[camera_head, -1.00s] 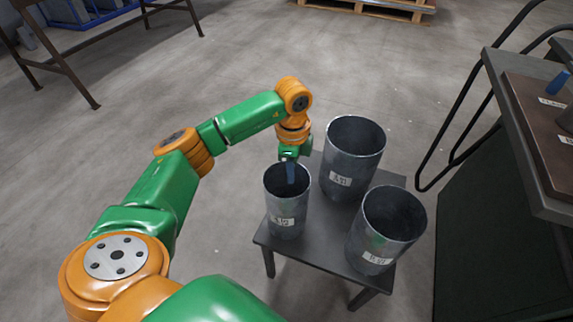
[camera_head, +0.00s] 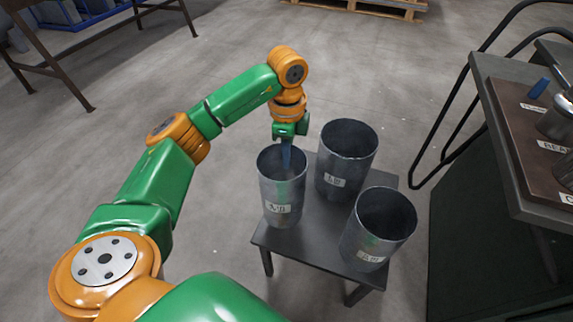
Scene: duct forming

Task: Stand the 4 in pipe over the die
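The narrowest of the three grey metal pipes (camera_head: 280,190), with a white label too small to read for certain, is at the left of a small dark table. I take it as the 4 in pipe. My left gripper (camera_head: 287,155) points down at its rim, one blue finger showing inside the mouth, and appears shut on the pipe wall. The pipe is upright and seems a little above the table top. Metal pieces (camera_head: 556,122) stand on a brown labelled board (camera_head: 525,120) at the right edge; I cannot tell which is the die. My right gripper is out of view.
Two wider pipes, one behind (camera_head: 347,160) and one in front right (camera_head: 378,228), stand close by on the small table (camera_head: 300,242). A dark bench (camera_head: 500,140) with black curved rails is at the right. Open floor lies behind and left.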

